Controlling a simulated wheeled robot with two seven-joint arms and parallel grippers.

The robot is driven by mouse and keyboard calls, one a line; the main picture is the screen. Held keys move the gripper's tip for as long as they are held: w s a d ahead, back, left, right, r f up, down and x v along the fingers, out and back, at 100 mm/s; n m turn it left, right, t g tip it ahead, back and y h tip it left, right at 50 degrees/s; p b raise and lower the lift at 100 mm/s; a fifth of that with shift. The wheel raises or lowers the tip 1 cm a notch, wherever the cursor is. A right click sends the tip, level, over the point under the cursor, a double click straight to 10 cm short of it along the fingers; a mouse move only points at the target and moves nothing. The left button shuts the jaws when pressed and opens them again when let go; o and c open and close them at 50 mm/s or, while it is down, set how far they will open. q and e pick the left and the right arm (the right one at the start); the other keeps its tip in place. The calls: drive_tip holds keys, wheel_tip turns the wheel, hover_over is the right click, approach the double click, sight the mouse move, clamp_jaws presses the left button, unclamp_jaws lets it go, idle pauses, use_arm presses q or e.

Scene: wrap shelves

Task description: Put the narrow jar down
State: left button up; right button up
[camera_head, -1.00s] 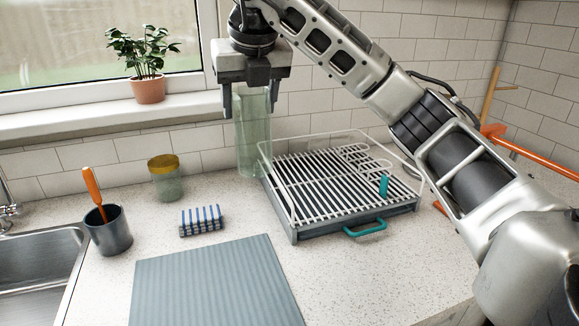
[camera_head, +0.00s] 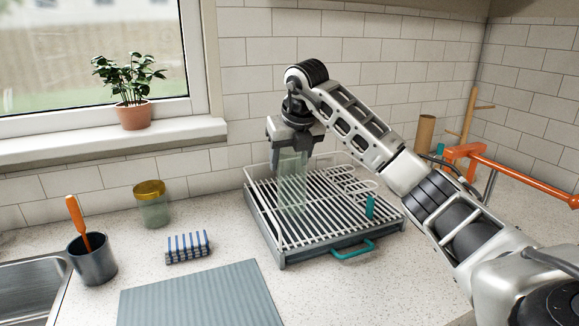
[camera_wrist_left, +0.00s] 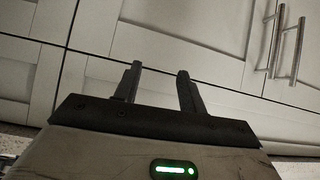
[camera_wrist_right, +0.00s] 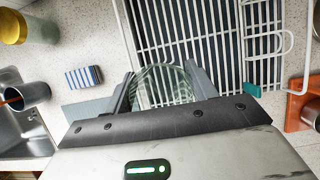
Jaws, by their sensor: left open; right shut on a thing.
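The narrow jar (camera_head: 292,188) is tall, clear greenish glass and upright. My right gripper (camera_head: 291,152) is shut on its upper part. The jar is over the left part of the dish rack (camera_head: 322,247); I cannot tell whether its base touches the bars. In the right wrist view the jar's round rim (camera_wrist_right: 162,82) shows between the fingers, with the white bars behind. My left gripper (camera_wrist_left: 158,72) is open and empty in the left wrist view, facing pale cabinet doors; it is not in the head view.
A yellow-lidded jar (camera_head: 152,205), a striped sponge (camera_head: 188,247) and a dark cup (camera_head: 92,260) stand left of the rack. A blue-grey mat (camera_head: 200,297) lies in front. A teal object (camera_head: 370,207) stands on the rack's right. Wooden and orange items are at the back right.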

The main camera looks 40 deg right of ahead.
drive_tip(key=shift+a+f, duration=0.1)
drive_tip(key=shift+f, duration=1.2)
drive_tip(key=o, duration=1.5)
drive_tip(key=v, duration=1.2)
